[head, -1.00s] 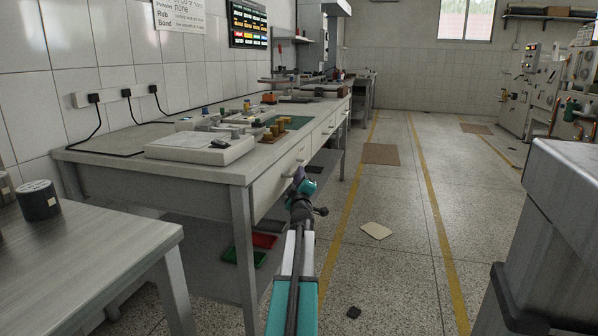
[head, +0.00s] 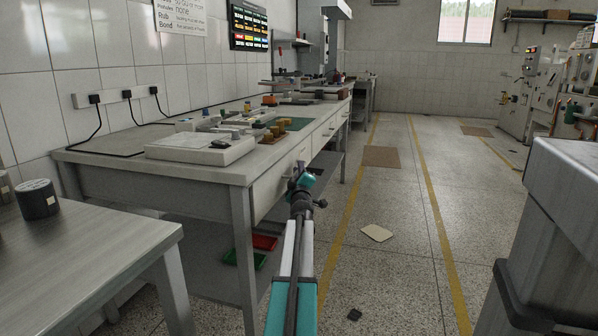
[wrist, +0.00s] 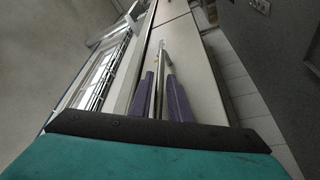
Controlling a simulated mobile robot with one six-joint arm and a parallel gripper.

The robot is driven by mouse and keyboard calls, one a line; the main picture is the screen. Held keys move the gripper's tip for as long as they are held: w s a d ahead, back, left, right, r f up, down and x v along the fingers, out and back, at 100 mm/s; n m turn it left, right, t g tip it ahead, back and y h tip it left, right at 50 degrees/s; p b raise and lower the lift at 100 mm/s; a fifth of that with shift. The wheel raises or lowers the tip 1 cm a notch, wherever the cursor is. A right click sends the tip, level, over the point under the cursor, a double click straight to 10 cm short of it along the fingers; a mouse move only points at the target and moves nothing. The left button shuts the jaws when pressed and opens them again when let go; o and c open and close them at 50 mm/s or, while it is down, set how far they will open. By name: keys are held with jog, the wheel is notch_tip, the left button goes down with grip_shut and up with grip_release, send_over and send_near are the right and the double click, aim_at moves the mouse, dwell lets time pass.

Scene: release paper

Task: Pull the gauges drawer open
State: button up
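The nearest drawer front (head: 271,187) is a pale panel under the top of the long workbench (head: 215,172). It looks closed, and I can read no label on it. My gripper (head: 299,167) is at the drawer's far end, close to the front. In the wrist view my gripper (wrist: 162,96) has its two purple fingers apart, one on each side of a thin bar handle (wrist: 163,58). I see no clear clamp on the handle. The pale drawer panel (wrist: 190,60) lies just right of the fingers. The handle is hardly visible in the head view.
More drawer fronts (head: 324,132) continue along the bench. A metal table (head: 75,255) stands at front left and a grey cabinet (head: 560,230) at right.

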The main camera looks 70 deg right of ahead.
grip_shut()
jog(key=shift+s+a+r+p, duration=0.1)
jog(key=shift+s+p, duration=0.05)
jog(key=shift+p, duration=0.3)
